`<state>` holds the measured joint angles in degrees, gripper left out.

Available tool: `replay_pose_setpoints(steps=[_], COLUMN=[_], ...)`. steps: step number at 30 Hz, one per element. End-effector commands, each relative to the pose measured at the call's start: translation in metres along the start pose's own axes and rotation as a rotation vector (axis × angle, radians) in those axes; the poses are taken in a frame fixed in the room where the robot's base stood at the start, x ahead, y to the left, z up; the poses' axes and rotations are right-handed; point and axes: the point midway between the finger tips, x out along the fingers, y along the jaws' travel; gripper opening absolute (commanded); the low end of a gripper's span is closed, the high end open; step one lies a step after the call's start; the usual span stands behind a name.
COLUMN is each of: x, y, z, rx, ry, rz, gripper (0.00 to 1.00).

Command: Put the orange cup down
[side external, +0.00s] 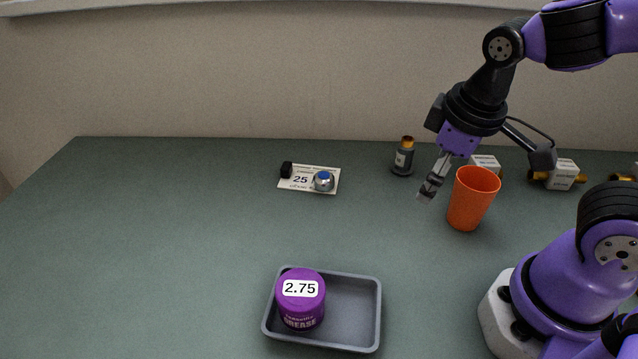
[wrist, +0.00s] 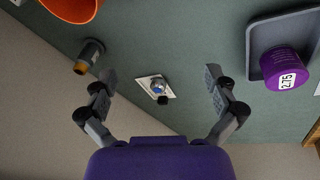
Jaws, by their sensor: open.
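The orange cup (side external: 470,201) stands upright on the green table at the right, near my arm's base. Part of it also shows at the top left edge of the wrist view (wrist: 74,8). My gripper (side external: 428,190) is open and empty, above the table and to the left of the cup in the side view. In the wrist view the two fingers (wrist: 160,84) are spread wide with nothing between them. The cup lies outside the fingers and apart from them.
A grey tray (side external: 370,312) holds a purple grease jar (side external: 302,301) at the front. A card (side external: 300,171) with a silver and blue knob (side external: 324,181) lies at the back. A small dark bottle (side external: 403,157) and white boxed fittings (side external: 563,175) stand back right. The table's left side is clear.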

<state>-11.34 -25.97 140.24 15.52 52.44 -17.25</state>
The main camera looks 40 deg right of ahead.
Motion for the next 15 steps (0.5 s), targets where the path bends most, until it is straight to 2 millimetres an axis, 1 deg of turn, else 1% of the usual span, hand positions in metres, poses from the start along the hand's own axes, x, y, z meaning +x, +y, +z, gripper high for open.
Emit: replay_pose_setpoints(steps=[1, 3, 5, 6, 10, 12, 15], x=[0.015, 0.031, 0.041, 0.047, 0.055, 0.054, 0.051], y=[-0.004, -0.005, -0.005, -0.004, -0.002, 0.0, 0.001], z=[0.006, 0.014, 0.021, 0.026, 0.038, 0.041, 0.043], rx=[-0.121, -0.297, -0.449, -0.554, -0.874, -1.015, -1.165], ry=[-0.106, -0.245, -0.364, -0.446, -0.706, -0.83, -0.975], rz=[0.029, 0.085, 0.14, 0.178, 0.315, 0.39, 0.483], gripper=[1.0, 1.0, 1.0, 1.0, 1.0, 1.0, 1.0])
